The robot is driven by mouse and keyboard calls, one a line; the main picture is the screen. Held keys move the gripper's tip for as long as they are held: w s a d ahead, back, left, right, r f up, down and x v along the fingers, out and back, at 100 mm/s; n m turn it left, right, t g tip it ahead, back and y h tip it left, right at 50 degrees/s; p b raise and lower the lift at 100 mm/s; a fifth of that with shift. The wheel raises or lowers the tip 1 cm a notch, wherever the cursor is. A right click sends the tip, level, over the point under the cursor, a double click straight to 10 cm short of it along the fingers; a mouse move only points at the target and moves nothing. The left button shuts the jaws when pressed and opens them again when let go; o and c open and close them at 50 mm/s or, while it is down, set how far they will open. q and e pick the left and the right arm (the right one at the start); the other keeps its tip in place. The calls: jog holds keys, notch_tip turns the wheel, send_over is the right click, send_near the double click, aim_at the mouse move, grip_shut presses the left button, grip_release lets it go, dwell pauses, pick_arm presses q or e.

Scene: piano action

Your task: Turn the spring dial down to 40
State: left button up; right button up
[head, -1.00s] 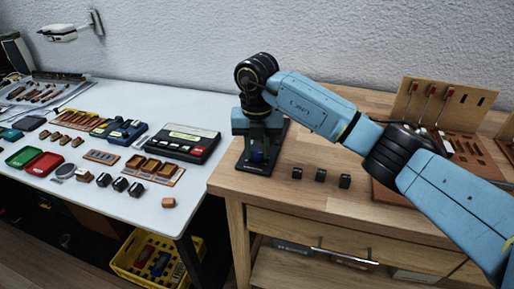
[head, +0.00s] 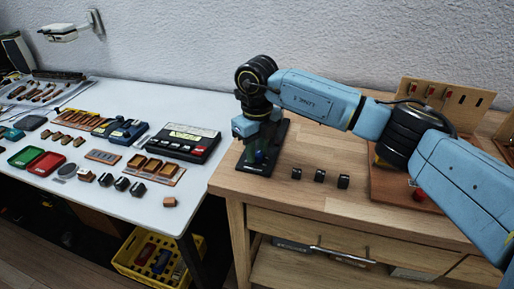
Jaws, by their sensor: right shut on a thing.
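A black device with a flat base plate (head: 278,146) stands at the left end of the wooden bench; I take it for the spring dial unit. A small blue part (head: 260,156) shows low on it. My right gripper (head: 258,140) is at this device, pointing down from the wrist, and is shut on what I take to be its dial. The fingertips, the dial face and any numbers are hidden or too small to read. My left gripper is not in view.
Several small black blocks (head: 319,176) stand on the wooden bench (head: 300,205) just right of the device. A wooden rack (head: 446,98) stands at the back right.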

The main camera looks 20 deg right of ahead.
jog(key=n, duration=0.3)
jog(key=shift+n, duration=0.4)
jog(key=n, duration=0.2)
jog(key=shift+n, duration=0.3)
jog(key=n, duration=0.4)
jog(key=shift+n+b, duration=0.3)
jog(key=n, duration=0.3)
jog(key=shift+n, duration=1.3)
jog(key=n, duration=0.3)
jog(key=shift+b, duration=0.4)
jog(key=n, duration=0.5)
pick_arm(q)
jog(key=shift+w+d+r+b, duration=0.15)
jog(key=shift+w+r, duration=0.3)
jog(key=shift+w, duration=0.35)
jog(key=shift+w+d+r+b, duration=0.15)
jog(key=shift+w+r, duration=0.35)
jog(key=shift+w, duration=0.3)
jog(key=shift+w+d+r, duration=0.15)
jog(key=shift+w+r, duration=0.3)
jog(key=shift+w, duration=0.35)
pick_arm(e)
jog(key=shift+n, duration=1.9)
